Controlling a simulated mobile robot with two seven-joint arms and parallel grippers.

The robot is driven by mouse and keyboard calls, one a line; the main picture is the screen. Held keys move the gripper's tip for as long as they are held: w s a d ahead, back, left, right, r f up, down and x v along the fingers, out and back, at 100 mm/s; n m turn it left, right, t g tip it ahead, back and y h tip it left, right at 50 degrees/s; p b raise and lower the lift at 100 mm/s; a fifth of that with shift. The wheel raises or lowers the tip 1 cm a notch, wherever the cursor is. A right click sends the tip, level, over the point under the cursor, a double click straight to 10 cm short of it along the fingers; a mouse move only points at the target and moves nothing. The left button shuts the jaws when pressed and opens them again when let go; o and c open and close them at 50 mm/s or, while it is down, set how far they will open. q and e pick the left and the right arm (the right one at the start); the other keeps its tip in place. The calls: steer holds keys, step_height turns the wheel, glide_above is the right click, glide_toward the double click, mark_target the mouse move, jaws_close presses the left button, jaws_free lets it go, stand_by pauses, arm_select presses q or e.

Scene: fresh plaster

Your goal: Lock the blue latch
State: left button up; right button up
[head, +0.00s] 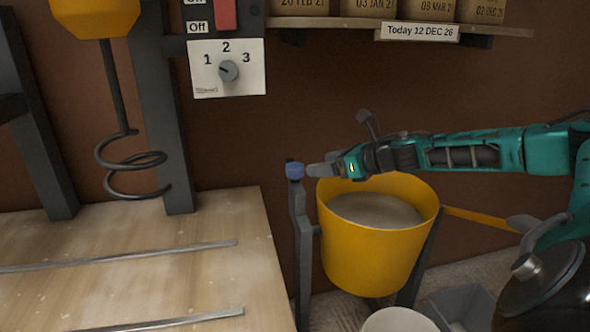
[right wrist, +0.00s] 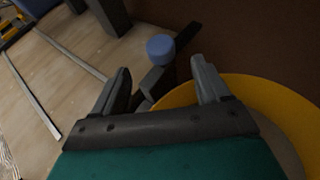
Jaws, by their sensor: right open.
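The blue latch (head: 295,170) is a small blue knob on top of a dark grey upright post beside the yellow bucket (head: 375,247). It also shows in the right wrist view (right wrist: 160,49), ahead of my fingers and roughly between them. My right gripper (head: 318,170) reaches in from the right above the bucket's rim, with its fingertips close to the knob's right side. In the right wrist view the gripper (right wrist: 160,88) is open and empty, its two fingers apart. Whether a finger touches the knob I cannot tell. My left gripper is not in view.
The bucket holds a greyish mix. A wooden table (head: 130,260) with metal rails is at the left, below a mixer with a spiral whisk (head: 130,160). A dial panel (head: 228,68) and a shelf (head: 480,27) with dated bags are on the wall. A white bucket (head: 400,320) stands below.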

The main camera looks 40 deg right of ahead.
mark_target(298, 166)
steer(key=shift+w+r+p, duration=0.2)
steer(key=shift+w+p, duration=0.4)
steer(key=shift+p, duration=0.5)
steer(key=shift+w+a+f+p, duration=0.15)
steer(key=shift+w+p, duration=0.15)
steer(key=shift+p, duration=0.3)
steer(key=p+x, duration=0.1)
steer(key=x, duration=0.1)
steer(key=p+x, duration=0.1)
steer(key=x, duration=0.1)
steer(key=p+x, duration=0.2)
steer(key=x, duration=0.1)
steer(key=shift+s+f, duration=0.2)
steer(key=shift+f, duration=0.1)
steer(key=shift+x, duration=0.8)
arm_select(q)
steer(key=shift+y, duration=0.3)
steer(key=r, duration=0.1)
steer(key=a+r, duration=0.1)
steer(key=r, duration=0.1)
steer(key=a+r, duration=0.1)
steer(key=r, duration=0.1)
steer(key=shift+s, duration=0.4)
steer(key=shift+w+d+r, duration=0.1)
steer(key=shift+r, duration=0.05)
